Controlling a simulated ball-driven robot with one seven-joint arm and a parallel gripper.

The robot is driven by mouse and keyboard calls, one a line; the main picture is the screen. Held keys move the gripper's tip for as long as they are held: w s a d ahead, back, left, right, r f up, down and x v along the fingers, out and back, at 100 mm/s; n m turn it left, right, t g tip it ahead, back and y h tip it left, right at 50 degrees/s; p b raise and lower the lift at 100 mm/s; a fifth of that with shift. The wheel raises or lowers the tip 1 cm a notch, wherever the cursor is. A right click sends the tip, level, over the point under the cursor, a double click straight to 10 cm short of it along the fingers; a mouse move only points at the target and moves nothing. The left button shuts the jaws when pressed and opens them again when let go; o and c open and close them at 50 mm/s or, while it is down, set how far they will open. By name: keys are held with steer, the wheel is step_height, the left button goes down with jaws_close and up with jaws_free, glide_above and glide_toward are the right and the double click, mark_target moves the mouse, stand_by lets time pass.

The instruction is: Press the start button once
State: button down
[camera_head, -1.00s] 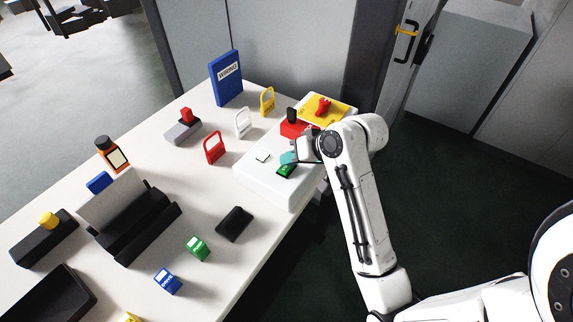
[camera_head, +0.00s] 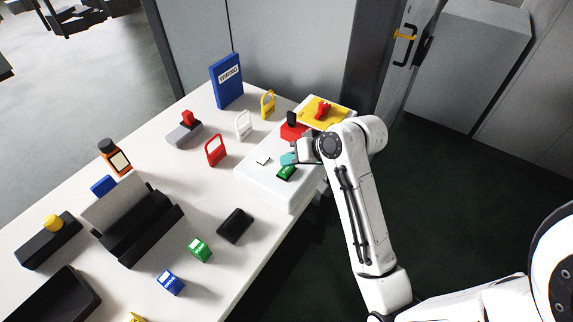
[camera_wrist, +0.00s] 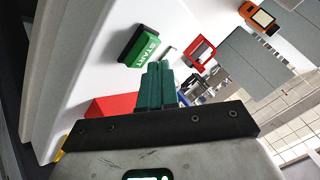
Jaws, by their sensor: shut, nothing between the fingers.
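The start button is a green block lettered START (camera_wrist: 140,47) on the white control box (camera_head: 262,187) at the table's right end. It also shows in the head view as a small green block (camera_head: 286,173). My gripper (camera_wrist: 157,70) has teal fingers, closed together and empty. In the wrist view its fingertips appear just beside and below the green button; I cannot tell whether they touch it. In the head view the gripper (camera_head: 289,159) is over the box, just behind the green button, partly hidden by my arm.
A red part (camera_head: 293,131) and a yellow plate with a red switch (camera_head: 323,111) stand at the box's back. Red (camera_head: 216,150), white (camera_head: 243,125) and yellow (camera_head: 267,104) padlock-like tags stand to the left. A black block (camera_head: 235,225) lies in front.

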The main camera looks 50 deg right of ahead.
mark_target(290, 170)
steer(key=shift+r, duration=0.2)
step_height(290, 170, up, 3)
steer(key=p, duration=0.3)
steer(key=shift+r+p, duration=0.65)
steer(key=shift+r, duration=0.4)
steer(key=s+a+f+n+g+h, duration=0.1)
steer(key=s+a+f+n+g, duration=0.1)
steer(key=s+a+f+n, duration=0.35)
steer(key=s+a+f+n+g, duration=0.2)
steer(key=s+a, duration=0.1)
steer(key=a, duration=0.6)
steer(key=s+d+f+g+b, duration=0.1)
steer(key=s+f+g+b, duration=0.3)
steer(key=s+f, duration=0.6)
steer(key=shift+s+f+m+b, duration=0.3)
steer(key=shift+f+m+b, duration=0.15)
steer(key=shift+f+b, duration=0.35)
